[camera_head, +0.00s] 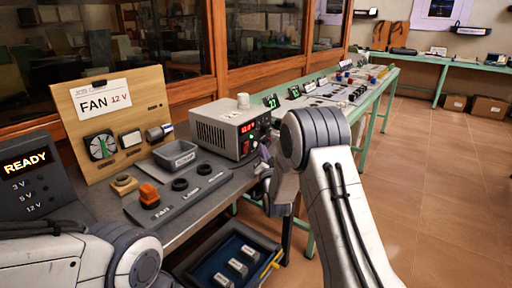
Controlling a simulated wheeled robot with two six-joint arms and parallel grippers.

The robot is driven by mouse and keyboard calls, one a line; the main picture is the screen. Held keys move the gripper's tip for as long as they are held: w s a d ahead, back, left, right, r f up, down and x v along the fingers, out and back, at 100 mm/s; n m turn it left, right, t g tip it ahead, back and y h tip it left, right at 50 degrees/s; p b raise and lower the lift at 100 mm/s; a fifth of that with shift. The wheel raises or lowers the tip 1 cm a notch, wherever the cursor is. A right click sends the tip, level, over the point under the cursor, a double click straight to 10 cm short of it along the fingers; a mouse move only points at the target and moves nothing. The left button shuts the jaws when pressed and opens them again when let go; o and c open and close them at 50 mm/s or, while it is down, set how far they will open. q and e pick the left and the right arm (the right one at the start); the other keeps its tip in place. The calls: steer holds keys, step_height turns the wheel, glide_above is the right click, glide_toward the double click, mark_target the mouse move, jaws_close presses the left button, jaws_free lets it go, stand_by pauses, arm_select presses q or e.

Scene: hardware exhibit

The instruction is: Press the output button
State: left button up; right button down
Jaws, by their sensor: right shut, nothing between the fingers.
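The grey power supply (216,127) stands on the bench with a red lit display (248,127) on its front panel. Small controls sit below the display, but they are too small to tell the output button apart for certain. My right gripper (259,168) is shut and empty, close in front of the lower right part of that panel. Whether it touches the panel cannot be told. My right arm hides part of the bench behind it. My left arm is at the lower left, and its gripper is not in view.
A wooden board (113,110) with a "FAN 12 V" card stands behind a grey tray (175,154) and a strip with an orange connector (149,195). A "READY" display (27,163) is at left. A blue bin (232,262) sits below. Open floor lies to the right.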

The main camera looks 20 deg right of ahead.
steer(key=s+d+b, duration=0.1)
steer(key=s+d, duration=0.2)
steer(key=s, duration=0.1)
steer(key=shift+s+d, duration=0.35)
steer(key=shift+s, duration=0.05)
stand_by(0.4)
